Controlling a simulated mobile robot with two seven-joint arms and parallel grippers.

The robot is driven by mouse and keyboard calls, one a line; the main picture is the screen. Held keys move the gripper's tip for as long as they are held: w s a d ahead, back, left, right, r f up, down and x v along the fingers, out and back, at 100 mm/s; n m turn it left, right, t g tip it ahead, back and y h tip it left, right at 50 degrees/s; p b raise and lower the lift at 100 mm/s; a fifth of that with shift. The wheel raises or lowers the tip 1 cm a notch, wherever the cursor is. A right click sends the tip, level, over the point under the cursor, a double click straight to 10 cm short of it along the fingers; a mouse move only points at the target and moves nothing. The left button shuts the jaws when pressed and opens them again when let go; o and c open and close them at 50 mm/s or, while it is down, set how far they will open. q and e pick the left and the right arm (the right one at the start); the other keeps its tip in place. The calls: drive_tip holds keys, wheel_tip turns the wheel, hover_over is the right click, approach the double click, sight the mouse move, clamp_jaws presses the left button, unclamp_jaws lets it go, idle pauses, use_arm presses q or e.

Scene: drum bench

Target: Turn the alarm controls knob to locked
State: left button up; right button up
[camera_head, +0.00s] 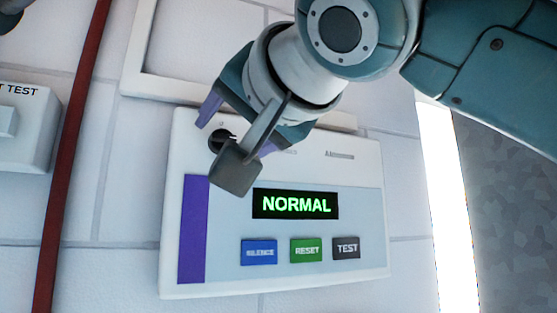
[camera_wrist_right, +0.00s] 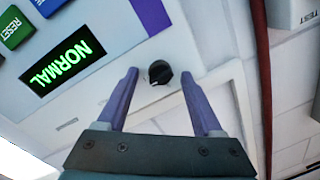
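The alarm panel (camera_head: 340,172) is a white wall box with a lit display (camera_head: 295,204) reading NORMAL in green. A round black knob (camera_head: 218,139) sits at its upper left and is partly hidden by my right arm. The knob also shows whole in the right wrist view (camera_wrist_right: 159,72), with a small light mark on its face. My right gripper (camera_wrist_right: 164,92) is open, its two purple fingers on either side of the knob with gaps. I see no contact. The lettering around the knob is unreadable. My left gripper is not in view.
Blue SILENCE (camera_head: 259,251), green RESET (camera_head: 306,250) and dark TEST (camera_head: 346,247) buttons line the panel's lower part. A red pipe (camera_head: 70,150) runs down the wall at left, beside another white box (camera_head: 28,128). A white frame (camera_head: 137,50) is above the panel.

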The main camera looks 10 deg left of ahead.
clamp_jaws()
idle(0.3)
drive_tip(key=shift+d+n, duration=0.1)
drive_tip(key=shift+n, duration=0.2)
drive_tip(key=n+b, duration=0.1)
drive_tip(key=n, duration=0.2)
drive_tip(key=n+h+b, duration=0.1)
drive_tip(key=n, duration=0.4)
drive_tip(key=shift+n, duration=0.3)
drive_tip(key=n+b, duration=0.1)
drive_tip(key=n, duration=0.3)
drive_tip(key=shift+r+h, duration=0.1)
drive_tip(key=shift+h, duration=0.2)
drive_tip(key=n+b, duration=0.1)
drive_tip(key=n, duration=0.2)
drive_tip(key=shift+n, duration=0.4)
drive_tip(key=shift+a+r+n+h, duration=0.1)
drive_tip(key=shift+a+n+h, duration=0.1)
drive_tip(key=shift+n+h, duration=0.1)
unclamp_jaws()
drive_tip(key=shift+s, duration=0.1)
